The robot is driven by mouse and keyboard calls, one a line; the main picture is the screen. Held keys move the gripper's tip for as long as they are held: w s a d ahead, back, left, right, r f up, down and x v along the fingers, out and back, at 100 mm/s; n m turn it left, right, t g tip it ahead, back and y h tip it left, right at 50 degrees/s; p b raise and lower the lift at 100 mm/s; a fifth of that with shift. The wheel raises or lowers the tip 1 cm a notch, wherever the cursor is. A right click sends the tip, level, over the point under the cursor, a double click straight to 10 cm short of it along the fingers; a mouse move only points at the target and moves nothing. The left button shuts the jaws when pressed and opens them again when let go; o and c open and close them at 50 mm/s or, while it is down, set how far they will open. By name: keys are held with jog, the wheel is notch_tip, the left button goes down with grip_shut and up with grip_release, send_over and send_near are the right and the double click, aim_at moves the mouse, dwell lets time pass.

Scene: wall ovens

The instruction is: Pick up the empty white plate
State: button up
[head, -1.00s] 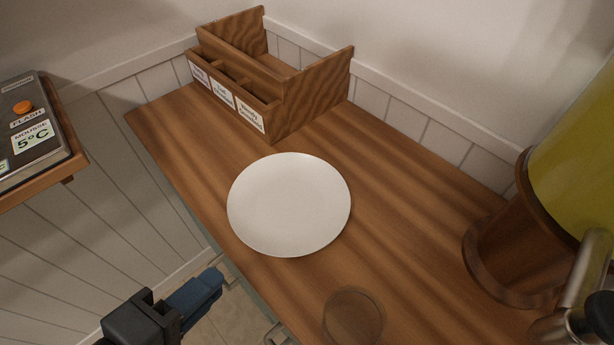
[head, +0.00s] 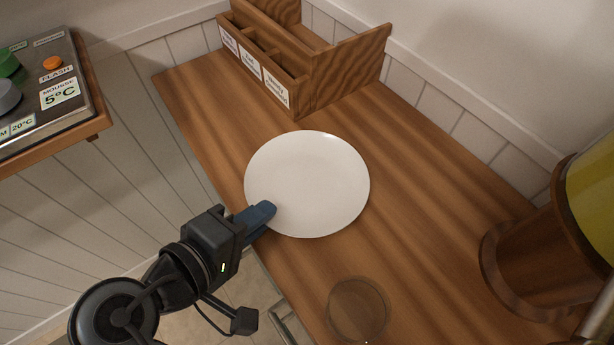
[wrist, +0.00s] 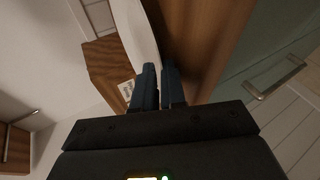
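The empty white plate (head: 307,184) lies flat on the wooden counter in the head view. My gripper (head: 262,212) reaches in from the lower left, its blue fingertips at the plate's near left rim. In the wrist view, my gripper's two blue fingers (wrist: 160,84) are close together with only a narrow gap. The plate (wrist: 138,30) shows edge-on there, and its rim runs into that gap. The exact contact is hidden by the fingers.
A wooden box (head: 300,75) with labelled compartments stands behind the plate. A clear glass (head: 358,310) is in front of it. A yellow dispenser (head: 590,205) on a wooden base stands right. A control panel (head: 45,90) is at far left. The counter (head: 420,190) right of the plate is clear.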

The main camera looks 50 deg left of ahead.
jog(key=shift+c, duration=0.2)
grip_shut()
jog(key=shift+r, duration=0.1)
